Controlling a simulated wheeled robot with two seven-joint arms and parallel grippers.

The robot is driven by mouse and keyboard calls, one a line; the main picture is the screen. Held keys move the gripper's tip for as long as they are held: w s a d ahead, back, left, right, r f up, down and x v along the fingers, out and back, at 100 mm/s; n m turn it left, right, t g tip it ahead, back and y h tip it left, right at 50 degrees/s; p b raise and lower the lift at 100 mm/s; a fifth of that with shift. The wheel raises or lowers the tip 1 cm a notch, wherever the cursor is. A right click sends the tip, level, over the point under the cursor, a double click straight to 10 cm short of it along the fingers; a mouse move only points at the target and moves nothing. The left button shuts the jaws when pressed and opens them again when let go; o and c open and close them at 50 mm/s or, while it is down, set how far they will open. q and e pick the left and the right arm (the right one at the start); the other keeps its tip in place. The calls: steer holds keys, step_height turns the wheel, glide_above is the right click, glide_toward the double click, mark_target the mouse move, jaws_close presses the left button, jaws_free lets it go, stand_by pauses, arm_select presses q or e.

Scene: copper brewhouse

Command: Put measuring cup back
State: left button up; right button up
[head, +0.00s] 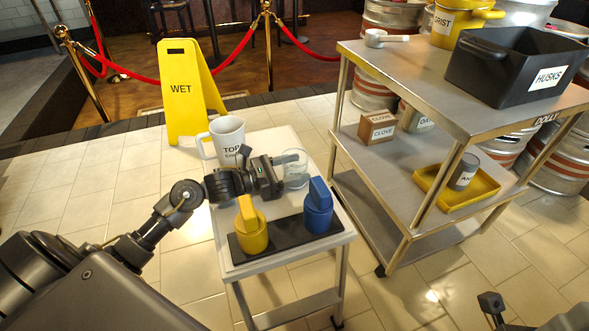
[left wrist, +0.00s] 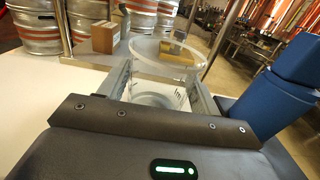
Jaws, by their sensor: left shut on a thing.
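My left gripper (head: 284,168) is shut on a clear measuring cup (head: 297,175), over the small white cart (head: 282,142). In the left wrist view the cup (left wrist: 185,52) sits between the two fingers (left wrist: 158,88), its round rim facing up. From these views I cannot tell whether its base touches the cart top. A dark part of my right gripper (head: 492,304) shows at the bottom right edge of the head view; its jaws do not show clearly.
A white jug (head: 227,138) stands behind my left wrist. The steel cart (head: 425,85) at right carries a white scoop (head: 385,37), the HUSKS bin (head: 490,68) and a yellow tray (head: 430,186).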

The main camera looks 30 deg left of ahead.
arm_select(q)
steer(key=o, duration=1.2)
steer(key=shift+f, duration=0.1)
steer(key=shift+o, duration=0.2)
steer(key=shift+r+p, duration=0.25)
steer(key=shift+p, duration=0.05)
steer(key=p+v, duration=0.1)
steer(key=v, duration=1.1)
steer(key=shift+f, duration=0.1)
